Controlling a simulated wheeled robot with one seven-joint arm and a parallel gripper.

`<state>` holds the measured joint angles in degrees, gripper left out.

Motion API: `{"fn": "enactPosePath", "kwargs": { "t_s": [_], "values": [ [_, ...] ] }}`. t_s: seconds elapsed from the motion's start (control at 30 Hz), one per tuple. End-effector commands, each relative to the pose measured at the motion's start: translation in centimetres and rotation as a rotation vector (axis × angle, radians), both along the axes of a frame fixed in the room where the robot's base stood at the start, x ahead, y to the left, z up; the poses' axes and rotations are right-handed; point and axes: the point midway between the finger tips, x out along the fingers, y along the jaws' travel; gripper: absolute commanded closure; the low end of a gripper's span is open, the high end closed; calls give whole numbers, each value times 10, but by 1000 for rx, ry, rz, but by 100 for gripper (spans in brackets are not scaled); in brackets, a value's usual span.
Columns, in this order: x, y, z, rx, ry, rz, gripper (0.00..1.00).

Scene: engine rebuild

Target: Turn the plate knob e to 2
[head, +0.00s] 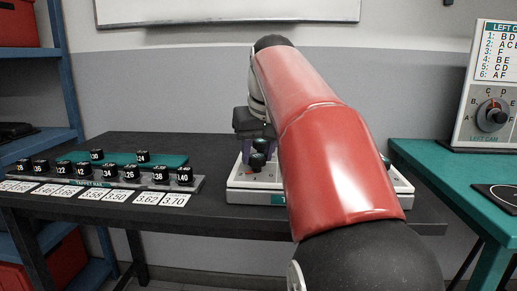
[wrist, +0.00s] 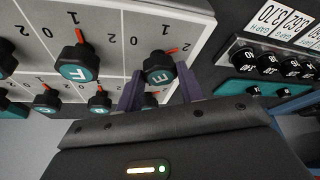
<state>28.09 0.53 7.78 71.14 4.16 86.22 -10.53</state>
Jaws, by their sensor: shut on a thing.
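Plate knob e (wrist: 159,68) is a black knob with a teal cap marked E. It sits on the white plate (wrist: 215,22) at the upper middle of the wrist view. In the head view my gripper (head: 257,140) is over the left part of the white plate (head: 258,197), and my red arm hides much of the plate.
Knob F (wrist: 78,65) is beside knob e, its pointer at 1. Several other knobs are lower left. A tappet rack (head: 120,185) with several black numbered pieces stands left on the dark table (head: 100,220). A cam panel (head: 487,90) stands right on a green table (head: 435,165).

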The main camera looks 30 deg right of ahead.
Motion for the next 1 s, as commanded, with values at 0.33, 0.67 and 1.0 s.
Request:
{"fn": "enactPosePath", "kwargs": {
  "t_s": [0.33, 0.67, 1.0],
  "values": [
    [1, 1, 0, -1, -1, -97, 85],
    [1, 1, 0, -1, -1, -106, 85],
    [0, 1, 0, 0, 0, -105, 41]
  ]
}}
